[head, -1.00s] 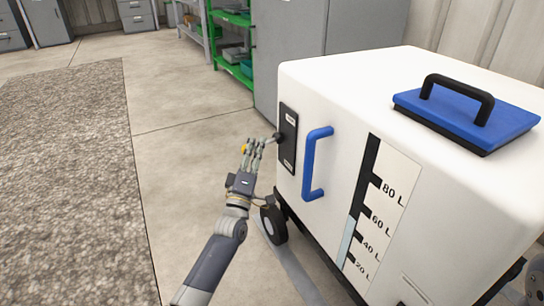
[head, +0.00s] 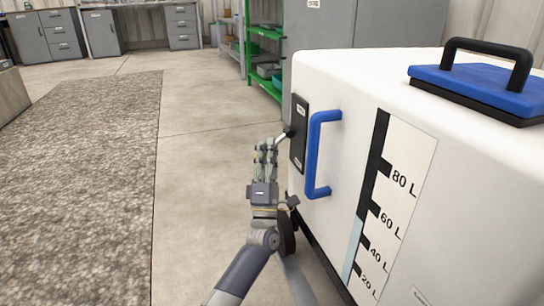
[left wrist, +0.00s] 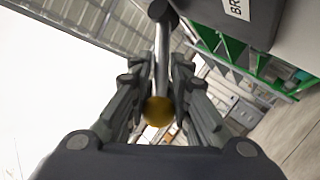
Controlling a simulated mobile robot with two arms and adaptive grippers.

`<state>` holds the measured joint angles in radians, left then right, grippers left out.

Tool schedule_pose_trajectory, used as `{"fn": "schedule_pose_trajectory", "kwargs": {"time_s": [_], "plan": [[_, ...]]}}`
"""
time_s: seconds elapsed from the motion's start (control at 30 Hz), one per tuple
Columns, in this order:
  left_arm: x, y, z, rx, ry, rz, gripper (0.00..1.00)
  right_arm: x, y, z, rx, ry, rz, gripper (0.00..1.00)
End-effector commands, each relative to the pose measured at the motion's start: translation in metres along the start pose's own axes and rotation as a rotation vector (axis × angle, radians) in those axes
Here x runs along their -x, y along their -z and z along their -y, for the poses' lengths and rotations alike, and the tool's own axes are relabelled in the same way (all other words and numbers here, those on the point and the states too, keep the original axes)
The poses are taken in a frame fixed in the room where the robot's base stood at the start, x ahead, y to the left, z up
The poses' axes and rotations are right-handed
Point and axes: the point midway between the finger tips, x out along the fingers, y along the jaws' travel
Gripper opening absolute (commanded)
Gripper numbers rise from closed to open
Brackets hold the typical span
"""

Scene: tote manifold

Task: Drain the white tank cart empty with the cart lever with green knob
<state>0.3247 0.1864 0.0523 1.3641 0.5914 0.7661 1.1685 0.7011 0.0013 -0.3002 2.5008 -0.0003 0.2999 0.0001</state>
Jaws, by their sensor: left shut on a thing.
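The white tank cart (head: 330,82) stands at the right in the head view. Its gauge (head: 376,190) shows light blue fluid up to a little below the 60 L mark. A dark panel (head: 299,135) on its side carries a lever (head: 285,135). My left gripper (head: 266,150) is shut on this lever beside the panel. In the left wrist view, the lever's rod (left wrist: 161,60) runs between the fingers and ends in an amber-yellow knob (left wrist: 158,111), not a green one. The panel label there starts with "BR"; the rest is cut off. My right gripper is out of view.
A blue handle (head: 313,155) sticks out close to the panel. A blue lid (head: 475,88) with a black grip is on top. A green shelf (head: 264,55) and grey cabinet (head: 325,25) stand behind. Floor and a speckled mat (head: 75,180) lie open at the left.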

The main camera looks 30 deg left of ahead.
Motion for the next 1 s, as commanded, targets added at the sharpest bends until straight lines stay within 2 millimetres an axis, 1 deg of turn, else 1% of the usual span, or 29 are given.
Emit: {"fn": "schedule_pose_trajectory", "kwargs": {"time_s": [0.43,0.47,0.5,0.53,0.87,1.0], "plan": [[0.001,0.001,0.002,0.008,0.001,-0.005,0.00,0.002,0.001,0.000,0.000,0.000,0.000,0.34],[0.001,0.001,0.002,0.008,0.001,-0.004,0.21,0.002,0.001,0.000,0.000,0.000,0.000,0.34],[0.001,0.001,0.002,0.008,0.001,-0.004,0.30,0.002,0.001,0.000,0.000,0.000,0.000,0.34],[0.001,0.001,0.002,0.008,0.001,-0.004,0.32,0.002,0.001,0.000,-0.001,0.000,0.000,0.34],[-0.001,0.001,0.000,0.007,-0.002,-0.004,0.32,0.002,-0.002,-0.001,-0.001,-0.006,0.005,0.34],[-0.011,-0.001,-0.009,0.007,-0.005,-0.005,0.32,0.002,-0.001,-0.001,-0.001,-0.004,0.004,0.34]]}}
